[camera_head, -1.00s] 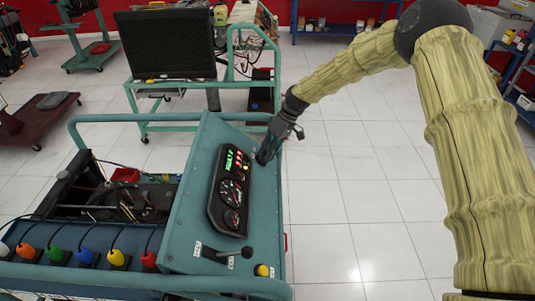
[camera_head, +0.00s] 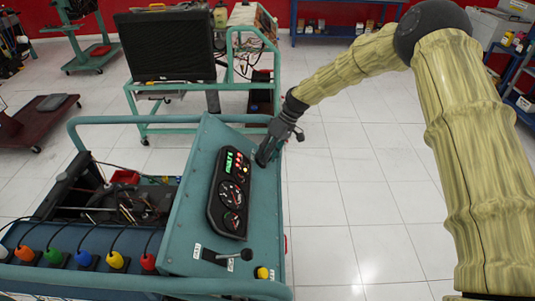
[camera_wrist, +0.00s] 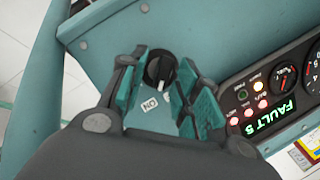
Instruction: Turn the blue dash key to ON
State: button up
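The dash key (camera_wrist: 160,68) shows in the wrist view as a round black knob with a white mark, on the teal sloping panel (camera_head: 205,165); it looks black rather than blue. An ON label (camera_wrist: 150,104) is just below it. My gripper (camera_wrist: 166,78) has its two teal-padded fingers on either side of the knob, apart from each other. The left finger is close to the knob and a gap shows on the right; contact cannot be told. In the head view my gripper (camera_head: 264,159) is at the panel's upper right, hiding the key.
A black gauge cluster (camera_head: 229,194) with a lit green fault display and warning lamps is beside the key. A black lever (camera_head: 226,255) and yellow button (camera_head: 262,273) are lower on the panel. Open floor (camera_head: 350,210) lies to the right.

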jog(key=v, duration=1.2)
jog(key=s+d+f+m+t+h+p, duration=0.15)
jog(key=s+d+f+m, duration=0.3)
jog(key=s+f, duration=0.9)
jog(key=s+d+f+m+h+p, duration=0.25)
jog(key=s+d+f+m, duration=0.2)
jog(key=s+f, duration=0.85)
jog(key=s+d+f, duration=0.1)
jog(key=s+d, duration=0.3)
jog(key=s, duration=1)
jog(key=s+d+f+m+t+h+p, duration=0.1)
jog(key=s+d, duration=0.3)
jog(key=s, duration=1)
jog(key=shift+s+d+h, duration=0.2)
jog(key=shift+s+h, duration=0.1)
